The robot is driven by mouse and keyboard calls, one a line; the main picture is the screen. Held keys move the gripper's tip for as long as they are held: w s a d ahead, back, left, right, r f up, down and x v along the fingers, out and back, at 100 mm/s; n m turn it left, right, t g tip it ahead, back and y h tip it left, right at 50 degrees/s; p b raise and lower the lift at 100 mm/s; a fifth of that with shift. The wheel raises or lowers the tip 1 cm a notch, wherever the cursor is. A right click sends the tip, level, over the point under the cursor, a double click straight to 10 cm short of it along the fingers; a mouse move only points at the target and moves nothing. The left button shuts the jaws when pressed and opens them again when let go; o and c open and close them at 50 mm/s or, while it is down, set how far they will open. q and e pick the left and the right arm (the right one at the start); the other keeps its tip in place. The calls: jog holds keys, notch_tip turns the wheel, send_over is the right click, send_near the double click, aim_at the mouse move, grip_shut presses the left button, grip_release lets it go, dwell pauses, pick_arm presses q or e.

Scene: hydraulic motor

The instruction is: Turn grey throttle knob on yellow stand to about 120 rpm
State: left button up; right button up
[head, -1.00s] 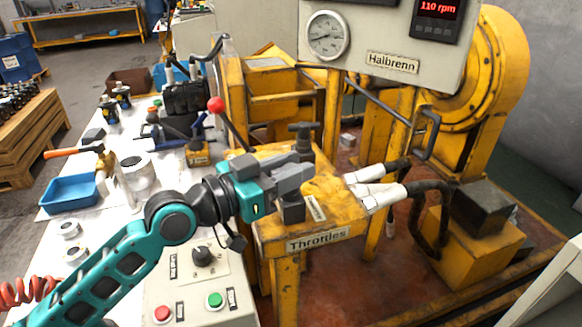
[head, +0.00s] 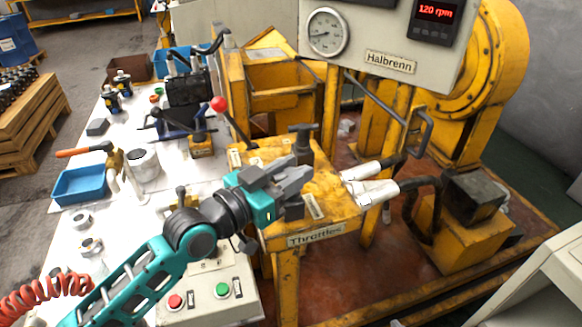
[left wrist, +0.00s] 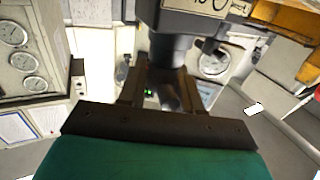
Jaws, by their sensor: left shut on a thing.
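The yellow stand (head: 326,212) carries a "Throttles" label on its front edge. My left gripper (head: 291,182) reaches in from the left over the stand and is shut on the grey throttle knob (head: 292,211); its fingers hide most of the knob. In the left wrist view the knob's grey shaft (left wrist: 170,52) shows between the fingers. A second dark grey T-shaped knob (head: 302,140) stands upright farther back on the stand, apart from the gripper. The red display (head: 436,12) on the panel reads 120 rpm. My right gripper is not in view.
A red-tipped lever (head: 219,104) rises left of the stand. White hose fittings (head: 365,182) stick out at its right. A control box (head: 208,296) with red and green buttons stands in front. A round gauge (head: 326,33) hangs on the panel above.

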pick_arm(q)
jog(key=o, duration=1)
jog(key=v, duration=1.3)
jog(key=shift+b, duration=0.35)
jog(key=shift+s, duration=0.1)
